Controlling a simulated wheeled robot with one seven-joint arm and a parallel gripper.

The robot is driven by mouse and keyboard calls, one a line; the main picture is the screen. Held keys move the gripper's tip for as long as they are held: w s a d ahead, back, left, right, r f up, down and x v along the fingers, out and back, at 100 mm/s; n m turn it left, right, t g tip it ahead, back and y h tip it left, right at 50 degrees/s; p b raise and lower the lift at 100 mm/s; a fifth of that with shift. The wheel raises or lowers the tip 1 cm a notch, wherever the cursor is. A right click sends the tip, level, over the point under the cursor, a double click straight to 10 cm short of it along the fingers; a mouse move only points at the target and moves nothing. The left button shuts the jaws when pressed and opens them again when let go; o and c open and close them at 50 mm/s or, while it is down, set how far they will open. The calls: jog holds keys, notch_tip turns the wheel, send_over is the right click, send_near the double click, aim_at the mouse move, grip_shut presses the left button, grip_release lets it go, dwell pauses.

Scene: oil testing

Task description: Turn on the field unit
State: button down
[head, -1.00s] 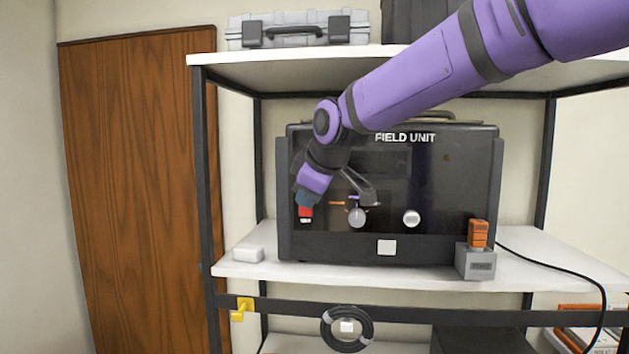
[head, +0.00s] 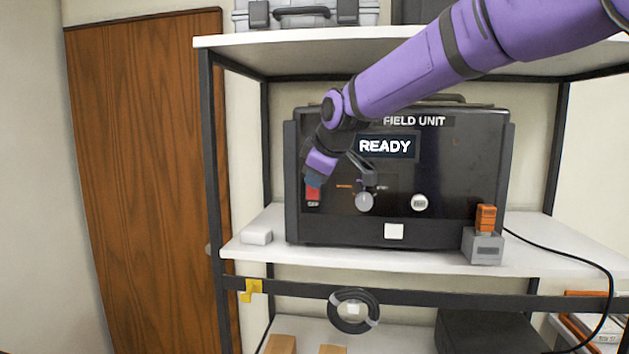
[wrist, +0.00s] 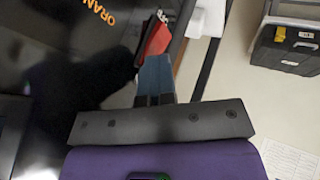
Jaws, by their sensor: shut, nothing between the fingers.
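The black field unit (head: 452,180) stands on the middle shelf, and its display (head: 387,146) is lit and reads READY. A red switch (head: 313,194) sits at the lower left of its front panel, with an OFF label below it. My gripper (head: 313,183) is shut and empty, its tips at the red switch. In the wrist view my shut fingers (wrist: 155,75) reach to the red switch (wrist: 157,38), seeming to touch it. A round knob (head: 364,202) and a white round button (head: 419,202) are right of the switch.
An orange plug in a grey block (head: 484,246) stands at the shelf's front right, with a black cable. A cable coil (head: 353,310) hangs on the lower rail.

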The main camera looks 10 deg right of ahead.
jog(key=shift+r, duration=0.1)
jog(key=shift+r, duration=0.7)
